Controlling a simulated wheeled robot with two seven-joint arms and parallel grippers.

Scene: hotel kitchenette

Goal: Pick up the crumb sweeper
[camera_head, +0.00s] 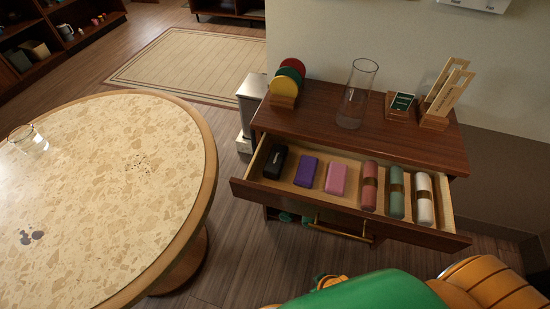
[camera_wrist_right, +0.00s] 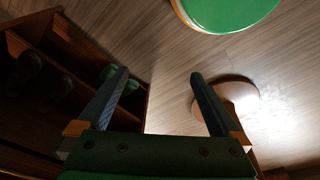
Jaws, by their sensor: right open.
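The drawer (camera_head: 250,190) of the wooden cabinet is open. At its left end lies a small black block-shaped item (camera_head: 275,162) with a light mark on top, which looks like the crumb sweeper, though its details are too small to be certain. To its right lie a purple item (camera_head: 306,171) and a pink item (camera_head: 336,178). My right gripper (camera_wrist_right: 159,74) is open and empty in the right wrist view, with floor and dark shelving beyond its fingers. It is apart from the black item, which does not show there. My left gripper is out of view.
Rolled cloths (camera_head: 397,192) fill the drawer's right side.

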